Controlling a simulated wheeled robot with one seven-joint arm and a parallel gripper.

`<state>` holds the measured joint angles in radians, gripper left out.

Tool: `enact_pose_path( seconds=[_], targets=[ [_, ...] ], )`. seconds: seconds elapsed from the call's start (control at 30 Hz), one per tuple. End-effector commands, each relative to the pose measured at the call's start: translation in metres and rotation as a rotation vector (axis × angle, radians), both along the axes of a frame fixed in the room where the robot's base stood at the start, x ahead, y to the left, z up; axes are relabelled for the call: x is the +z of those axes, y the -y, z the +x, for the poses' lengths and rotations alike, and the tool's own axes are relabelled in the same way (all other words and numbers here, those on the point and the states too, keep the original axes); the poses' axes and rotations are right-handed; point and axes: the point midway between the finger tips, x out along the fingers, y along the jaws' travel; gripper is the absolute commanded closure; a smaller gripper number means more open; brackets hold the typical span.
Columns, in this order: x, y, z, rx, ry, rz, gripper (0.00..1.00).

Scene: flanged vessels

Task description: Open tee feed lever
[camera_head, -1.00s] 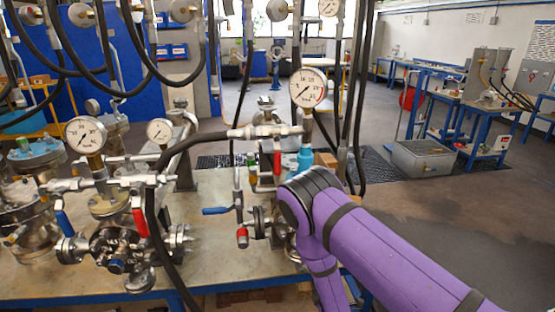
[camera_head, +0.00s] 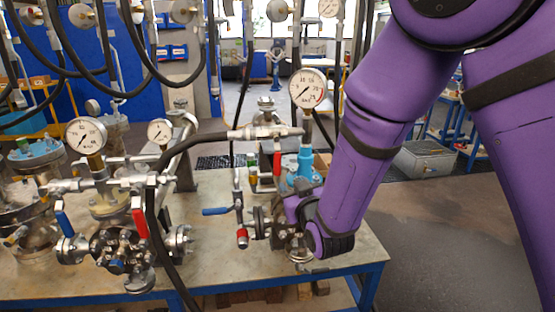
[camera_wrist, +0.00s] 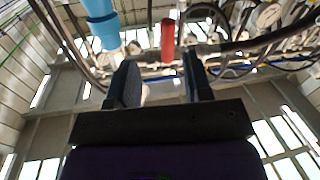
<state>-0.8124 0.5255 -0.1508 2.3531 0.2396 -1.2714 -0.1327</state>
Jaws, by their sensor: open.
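A red lever (camera_head: 277,160) hangs from the pipe tee beneath the right-hand gauge, beside a light blue cylinder (camera_head: 305,162). I cannot tell for certain whether it is the tee feed lever. In the wrist view, a red handle (camera_wrist: 167,40) shows beyond the fingers, roughly between them, with the blue cylinder (camera_wrist: 104,28) to its left. My gripper (camera_wrist: 162,68) is open, with nothing between its two dark fingers; the red handle appears apart from them. In the head view my purple wrist is low by the right vessel, and the fingers cannot be made out.
A blue lever (camera_head: 215,211) and a red-tipped valve handle (camera_head: 242,238) stand left of my wrist. A black hose (camera_head: 155,200) crosses the bench (camera_head: 345,262). The left vessel has another red lever (camera_head: 139,218) and a gauge (camera_head: 87,136). The floor at right is open.

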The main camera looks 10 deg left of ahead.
Motion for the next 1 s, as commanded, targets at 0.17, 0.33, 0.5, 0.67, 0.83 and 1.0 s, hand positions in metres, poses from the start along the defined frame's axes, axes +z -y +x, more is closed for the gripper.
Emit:
enact_pose_path(
  seconds=[0.17,0.33,0.5,0.67,0.83,1.0],
  targets=[
    [0.032,0.0,-0.014,0.02,-0.035,0.111,0.54],
    [0.038,-0.002,-0.014,0.025,-0.045,0.14,0.54],
    [0.038,-0.011,0.004,0.025,-0.044,0.14,0.54],
    [0.038,-0.024,0.03,0.024,-0.044,0.139,0.54],
    [0.037,-0.037,0.055,0.025,-0.044,0.138,0.54],
    [0.038,-0.046,0.072,0.024,-0.045,0.137,0.54]
  ],
)
